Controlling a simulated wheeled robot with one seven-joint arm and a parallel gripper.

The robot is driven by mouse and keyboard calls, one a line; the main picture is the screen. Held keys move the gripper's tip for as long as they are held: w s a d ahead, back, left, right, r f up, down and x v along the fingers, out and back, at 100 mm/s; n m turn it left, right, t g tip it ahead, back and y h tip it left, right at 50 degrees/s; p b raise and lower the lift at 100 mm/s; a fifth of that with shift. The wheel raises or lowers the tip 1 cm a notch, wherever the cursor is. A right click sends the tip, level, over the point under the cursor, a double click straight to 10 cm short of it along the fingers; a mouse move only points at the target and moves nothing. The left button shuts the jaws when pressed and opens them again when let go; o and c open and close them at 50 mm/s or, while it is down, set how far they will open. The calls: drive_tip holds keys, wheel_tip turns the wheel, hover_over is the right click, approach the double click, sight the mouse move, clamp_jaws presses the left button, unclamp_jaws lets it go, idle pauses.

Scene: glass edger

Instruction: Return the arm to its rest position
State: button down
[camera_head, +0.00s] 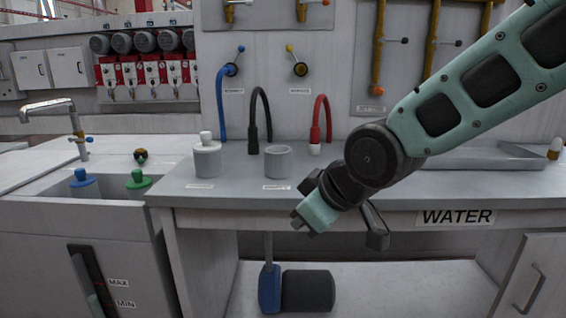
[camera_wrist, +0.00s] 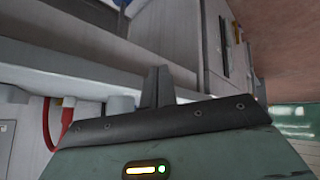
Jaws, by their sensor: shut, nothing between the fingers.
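My teal and dark arm reaches in from the upper right in the head view, bent at a dark round joint. My gripper (camera_head: 298,222) points down and left, in front of the front edge of the grey worktop (camera_head: 230,185). In the wrist view my gripper (camera_wrist: 158,72) shows its two dark fingers pressed together, with nothing held. It appears apart from the worktop and the things on it.
A lidded grey pot (camera_head: 207,160) and an open grey cup (camera_head: 278,163) stand on the worktop near black and red hoses. A metal tray (camera_head: 470,158) lies behind my arm. A sink tank (camera_head: 80,220) with blue-topped and green-topped containers stands left. A dark cylinder (camera_head: 308,291) lies below.

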drive_tip(key=s+d+f+m+g+h, duration=0.1)
drive_tip(key=s+d+f+g, duration=0.2)
drive_tip(key=s, duration=0.5)
drive_tip(key=s+d+f+m+g+h, duration=0.1)
drive_tip(key=s+d+f+h, duration=0.1)
drive_tip(key=s+d, duration=0.35)
drive_tip(key=s+d+f+m+g+h, duration=0.1)
drive_tip(key=s+d+f+m+g, duration=0.15)
drive_tip(key=s, duration=0.65)
wheel_tip(320, 180, up, 23)
drive_tip(key=p, duration=2.3)
drive_tip(key=shift+a+n, duration=0.15)
drive_tip(key=shift+n, duration=0.3)
